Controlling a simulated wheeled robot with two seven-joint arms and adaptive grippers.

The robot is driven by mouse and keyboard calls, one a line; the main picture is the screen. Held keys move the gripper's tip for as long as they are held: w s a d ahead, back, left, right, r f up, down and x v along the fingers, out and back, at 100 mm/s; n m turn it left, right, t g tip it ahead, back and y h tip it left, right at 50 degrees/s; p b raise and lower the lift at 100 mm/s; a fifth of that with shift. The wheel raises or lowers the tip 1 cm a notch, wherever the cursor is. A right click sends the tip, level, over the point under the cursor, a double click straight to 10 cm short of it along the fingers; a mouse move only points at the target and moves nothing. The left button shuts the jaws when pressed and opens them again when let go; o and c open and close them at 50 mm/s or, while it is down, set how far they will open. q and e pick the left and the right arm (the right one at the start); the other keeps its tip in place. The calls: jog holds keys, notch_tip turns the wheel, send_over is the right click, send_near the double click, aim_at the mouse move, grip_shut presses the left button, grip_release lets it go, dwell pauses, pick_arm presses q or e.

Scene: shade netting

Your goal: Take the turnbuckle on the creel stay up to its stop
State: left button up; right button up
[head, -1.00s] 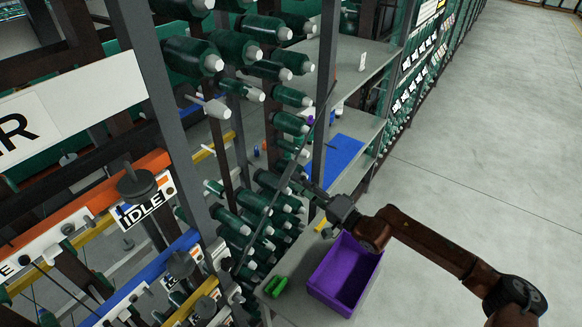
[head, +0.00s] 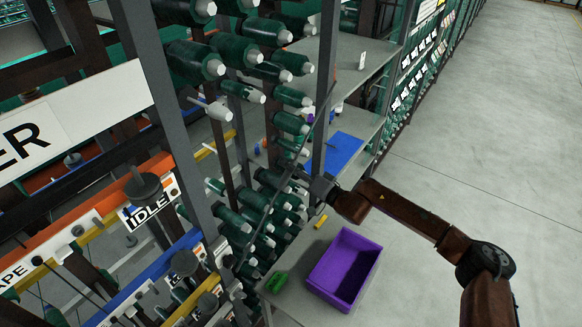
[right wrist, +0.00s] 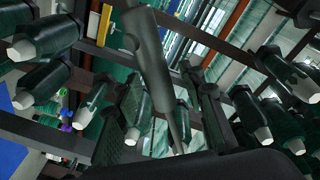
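The creel stay is a thin dark rod (head: 326,104) slanting down to the left across the bobbin rack in the head view. In the right wrist view a thick grey body, seemingly the turnbuckle (right wrist: 149,50), tapers toward a thin end at the lower middle. My right gripper (head: 303,181) is at the stay, and its fingertips are hard to make out there. In the right wrist view its two dark ridged fingers (right wrist: 172,112) stand apart, one each side of the tapered part, with gaps visible. My left gripper is not in view.
Green bobbins (head: 290,124) with pale tips crowd around the stay. A purple bin (head: 369,254), a green item (head: 277,282) and a yellow piece (head: 320,222) are on the lower shelf. A blue mat (head: 343,151) lies on a shelf behind. The floor at right is clear.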

jog(key=shift+c, duration=0.4)
grip_shut()
